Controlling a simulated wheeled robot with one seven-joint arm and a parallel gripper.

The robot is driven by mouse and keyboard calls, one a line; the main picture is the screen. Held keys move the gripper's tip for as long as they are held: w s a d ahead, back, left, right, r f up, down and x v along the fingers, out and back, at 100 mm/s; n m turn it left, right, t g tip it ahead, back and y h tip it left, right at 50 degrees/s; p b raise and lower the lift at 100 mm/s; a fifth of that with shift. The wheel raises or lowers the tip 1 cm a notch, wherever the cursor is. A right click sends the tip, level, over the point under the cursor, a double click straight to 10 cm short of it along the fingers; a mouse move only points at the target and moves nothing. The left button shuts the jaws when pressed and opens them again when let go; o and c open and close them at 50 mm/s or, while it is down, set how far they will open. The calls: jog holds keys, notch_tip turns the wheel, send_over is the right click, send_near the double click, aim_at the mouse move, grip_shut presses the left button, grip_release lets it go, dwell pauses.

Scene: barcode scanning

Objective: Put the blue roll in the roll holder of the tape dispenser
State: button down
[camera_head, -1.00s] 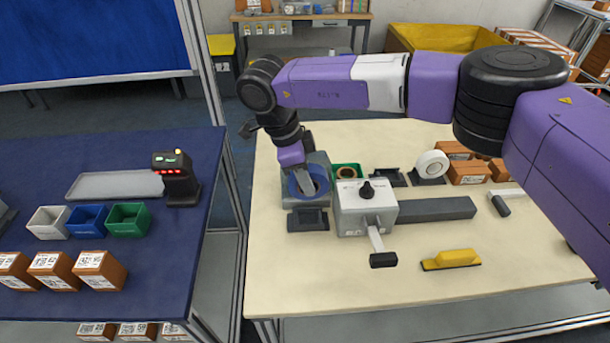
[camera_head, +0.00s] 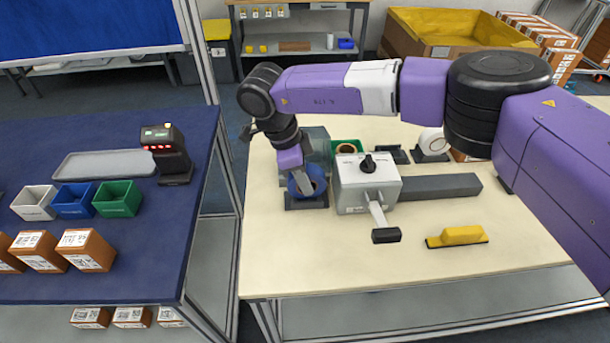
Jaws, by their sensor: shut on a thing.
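The blue roll (camera_head: 319,183) is held upright or slightly tilted at my gripper (camera_head: 303,184). My gripper is shut on the roll, and its fingers reach down over the near side of it. A low dark stand (camera_head: 292,204), which looks like the tape dispenser with its roll holder, sits under and just in front of the roll. The roll overlaps this stand in the picture. I cannot tell whether it touches the holder or hangs just above it, because my gripper and the roll hide the holder.
A grey box (camera_head: 318,142) stands behind the roll. A light grey machine (camera_head: 355,195) with a knob and lever is close on the right. A white roll (camera_head: 432,140) on a dark stand and a yellow tool (camera_head: 457,235) lie farther right. The table front is clear.

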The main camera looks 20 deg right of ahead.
jog(key=shift+f, duration=0.25)
jog(key=c, duration=1)
grip_release()
jog(key=shift+r, duration=0.1)
jog(key=shift+b+v, duration=0.6)
jog(key=shift+v, duration=3.25)
jog(key=shift+a, duration=0.1)
